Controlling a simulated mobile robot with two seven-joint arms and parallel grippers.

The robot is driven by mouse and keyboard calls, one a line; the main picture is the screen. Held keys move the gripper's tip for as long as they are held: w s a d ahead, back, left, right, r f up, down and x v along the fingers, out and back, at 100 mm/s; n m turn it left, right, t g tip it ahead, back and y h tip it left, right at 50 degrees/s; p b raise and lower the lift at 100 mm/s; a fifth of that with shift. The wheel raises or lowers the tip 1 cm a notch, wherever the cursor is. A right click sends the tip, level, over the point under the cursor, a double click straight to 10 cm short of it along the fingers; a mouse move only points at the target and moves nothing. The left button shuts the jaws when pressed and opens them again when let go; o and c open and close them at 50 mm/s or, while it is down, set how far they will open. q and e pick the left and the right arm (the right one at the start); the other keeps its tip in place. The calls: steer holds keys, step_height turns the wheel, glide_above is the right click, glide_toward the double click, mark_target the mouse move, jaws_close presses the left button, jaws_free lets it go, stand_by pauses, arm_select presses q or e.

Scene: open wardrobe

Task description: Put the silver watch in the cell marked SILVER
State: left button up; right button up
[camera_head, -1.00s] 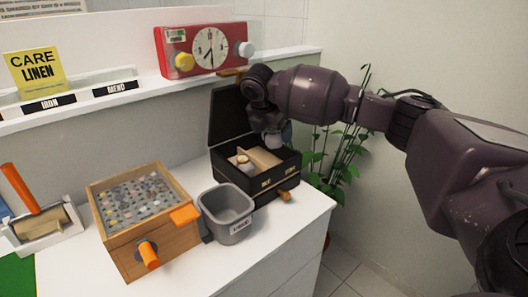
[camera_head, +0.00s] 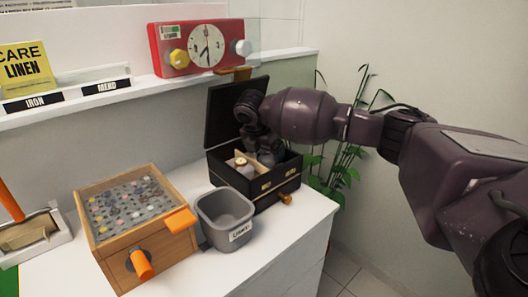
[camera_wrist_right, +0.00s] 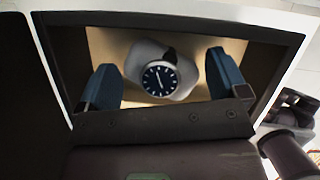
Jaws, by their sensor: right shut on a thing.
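The black watch box (camera_head: 240,180) stands open on the counter, its lid (camera_head: 222,112) raised at the back. My right gripper (camera_head: 266,148) reaches down into the box's right part. A gold-toned watch (camera_head: 241,163) on a pale cushion sits in the box's left part, beside a tan divider. Small labels mark the box front, too small to read. My left gripper is out of view.
A grey bin (camera_head: 225,215) and a wooden tray of small pieces with orange handles (camera_head: 140,210) stand left of the box. A red clock unit (camera_head: 195,47) sits on the shelf above. A plant (camera_head: 340,165) stands to the right. The counter's front edge is close.

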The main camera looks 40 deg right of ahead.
mark_target(261, 155)
steer(key=o, duration=0.6)
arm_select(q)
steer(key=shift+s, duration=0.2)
arm_select(e)
steer(key=shift+o, duration=0.5)
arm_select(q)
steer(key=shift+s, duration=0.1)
arm_select(e)
steer(key=shift+r, duration=0.15)
steer(key=p+v, duration=0.1)
steer(key=v, duration=0.5)
steer(key=shift+s+r+p, duration=0.1)
steer(key=shift+r+p, duration=0.05)
steer(key=shift+p, duration=0.2)
steer(key=shift+a+r, duration=0.15)
steer(key=shift+r, duration=0.35)
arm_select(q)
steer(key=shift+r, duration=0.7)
arm_select(e)
steer(key=shift+a, duration=0.1)
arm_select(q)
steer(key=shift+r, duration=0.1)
